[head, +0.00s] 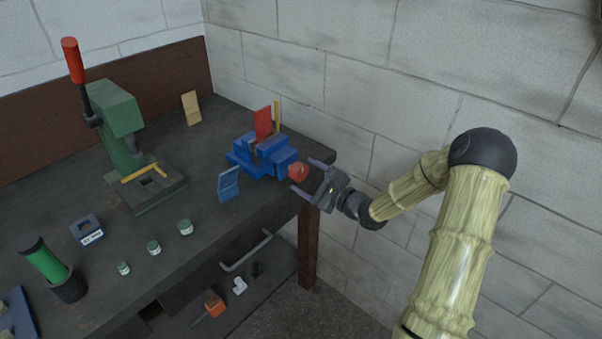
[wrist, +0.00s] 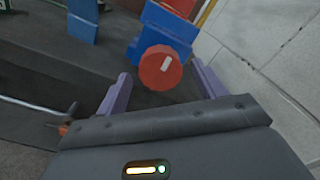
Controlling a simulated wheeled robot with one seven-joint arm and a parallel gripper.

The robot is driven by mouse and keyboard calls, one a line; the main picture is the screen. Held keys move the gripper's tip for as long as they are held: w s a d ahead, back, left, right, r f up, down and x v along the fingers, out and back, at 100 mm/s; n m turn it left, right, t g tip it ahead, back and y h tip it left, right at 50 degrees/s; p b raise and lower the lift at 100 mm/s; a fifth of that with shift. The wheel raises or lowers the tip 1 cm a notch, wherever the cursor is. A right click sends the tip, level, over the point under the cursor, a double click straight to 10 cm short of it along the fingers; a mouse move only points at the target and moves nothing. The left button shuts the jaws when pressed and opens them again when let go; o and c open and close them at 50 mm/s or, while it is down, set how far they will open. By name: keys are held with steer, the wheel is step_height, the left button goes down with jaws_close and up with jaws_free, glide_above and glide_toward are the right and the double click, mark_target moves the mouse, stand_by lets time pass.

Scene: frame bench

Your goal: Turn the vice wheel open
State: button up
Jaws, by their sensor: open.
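The blue vice (head: 262,156) stands at the right end of the dark bench. Its red wheel (head: 298,172) faces my gripper at the bench's right edge. A red plate (head: 263,122) stands upright at the vice. My gripper (head: 305,177) is open, with its two purple fingers spread at the wheel. In the wrist view the round red wheel (wrist: 161,68) with a pale mark shows between and beyond the fingertips (wrist: 160,82). The fingers appear apart from the wheel on both sides. The blue vice body (wrist: 165,30) is behind it.
A blue plate (head: 229,184) leans near the vice. A green press (head: 125,130) with a red handle stands at the left. Several small green jars (head: 154,248) are on the bench (head: 200,270). A block wall (head: 400,90) rises close behind and right of the vice.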

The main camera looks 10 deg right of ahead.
steer(key=shift+x, duration=1.45)
steer(key=c, duration=1)
steer(key=shift+n, duration=0.3)
